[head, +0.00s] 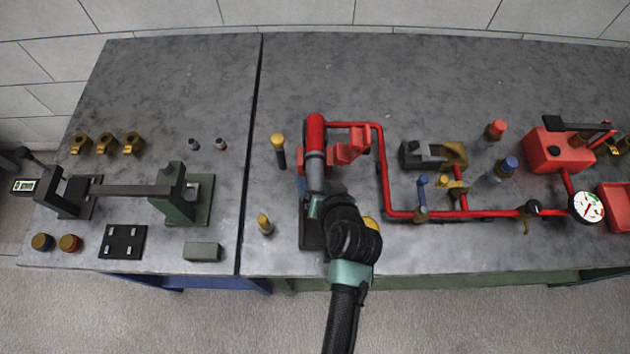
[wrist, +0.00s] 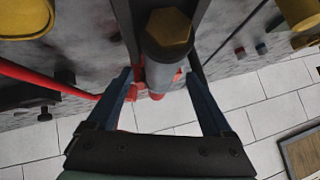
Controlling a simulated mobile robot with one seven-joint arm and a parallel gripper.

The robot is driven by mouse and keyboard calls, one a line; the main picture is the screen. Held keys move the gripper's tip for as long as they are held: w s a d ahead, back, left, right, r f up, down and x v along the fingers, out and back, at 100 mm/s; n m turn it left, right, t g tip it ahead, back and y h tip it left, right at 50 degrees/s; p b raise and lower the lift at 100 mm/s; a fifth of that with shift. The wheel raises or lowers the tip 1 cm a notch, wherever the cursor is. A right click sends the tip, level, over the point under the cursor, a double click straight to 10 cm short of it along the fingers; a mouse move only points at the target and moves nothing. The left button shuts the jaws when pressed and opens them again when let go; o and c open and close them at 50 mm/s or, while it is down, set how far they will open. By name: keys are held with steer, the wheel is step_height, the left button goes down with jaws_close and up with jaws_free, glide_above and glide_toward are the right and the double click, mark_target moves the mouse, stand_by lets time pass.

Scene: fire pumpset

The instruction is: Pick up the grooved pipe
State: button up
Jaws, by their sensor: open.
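A grey cylindrical piece (head: 315,168), which may be the grooved pipe, stands in line with a red cylinder (head: 315,130) at the middle of the bench; I cannot make out grooves. My gripper (head: 314,193) is over the near end of this line, and my arm hides much of what is below it. In the wrist view, my gripper (wrist: 165,78) is open, its two fingers spread either side of a grey cylinder (wrist: 160,72) with a brass hexagonal end (wrist: 170,32). Clear gaps show beside the cylinder, and I cannot tell its depth between the fingers.
Red pipework (head: 383,170) runs right of my gripper to a gauge (head: 586,206) and red pump (head: 558,150). Yellow-topped tools (head: 278,145) stand to the left. A green vise-like fixture (head: 172,195) is farther left. The rear of the bench is clear.

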mark_target(318, 182)
steer(key=shift+x, duration=1.6)
steer(key=shift+c, duration=0.2)
jaws_close()
steer(key=shift+r, duration=0.15)
